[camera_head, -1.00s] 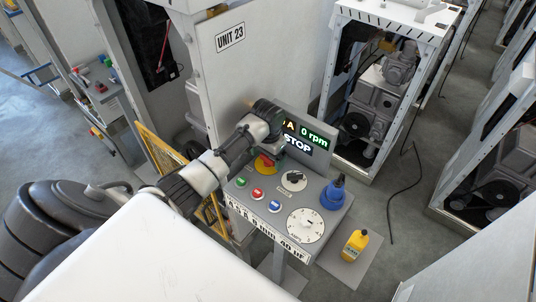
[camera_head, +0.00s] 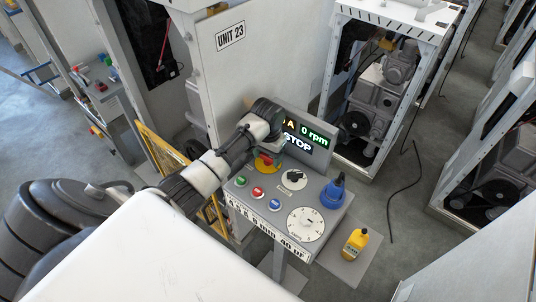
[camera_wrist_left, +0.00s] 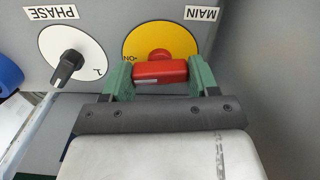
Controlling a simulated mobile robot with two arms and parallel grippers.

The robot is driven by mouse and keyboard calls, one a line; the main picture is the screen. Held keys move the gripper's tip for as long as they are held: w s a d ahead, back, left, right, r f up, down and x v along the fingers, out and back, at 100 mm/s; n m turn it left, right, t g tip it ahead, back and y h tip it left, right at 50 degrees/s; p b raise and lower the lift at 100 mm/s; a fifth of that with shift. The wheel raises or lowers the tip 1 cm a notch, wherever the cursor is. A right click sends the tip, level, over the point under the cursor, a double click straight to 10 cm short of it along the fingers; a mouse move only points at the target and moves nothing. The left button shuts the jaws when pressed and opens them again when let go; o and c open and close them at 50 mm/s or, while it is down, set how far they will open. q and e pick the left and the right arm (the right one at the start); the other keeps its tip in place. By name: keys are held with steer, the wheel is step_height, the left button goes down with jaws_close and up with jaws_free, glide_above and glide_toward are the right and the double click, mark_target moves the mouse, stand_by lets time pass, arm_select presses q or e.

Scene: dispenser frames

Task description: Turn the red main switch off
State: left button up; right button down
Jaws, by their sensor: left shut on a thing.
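The red main switch (camera_wrist_left: 160,72) is a red bar handle on a yellow round plate (camera_wrist_left: 151,36), under an upside-down MAIN label in the left wrist view. The bar lies crosswise there, with ON printed on the plate left of it. My left gripper (camera_wrist_left: 160,78) has one green finger at each end of the bar and is shut on it. In the head view the yellow plate (camera_head: 262,167) shows at the panel's back left, and my left gripper (camera_head: 273,149) partly covers the switch. My right gripper is not in view.
A black PHASE knob (camera_wrist_left: 68,68) on a white dial is beside the switch. The panel also bears green (camera_head: 240,181), red (camera_head: 257,193) and blue (camera_head: 275,205) buttons, a large white dial (camera_head: 305,223) and a blue can (camera_head: 333,192). The display (camera_head: 313,138) reads 0 rpm and STOP.

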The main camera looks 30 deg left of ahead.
arm_select(q)
steer(key=n, duration=1.2)
steer(key=shift+n, duration=2.2)
steer(key=o, duration=0.9)
steer(key=shift+r, duration=0.1)
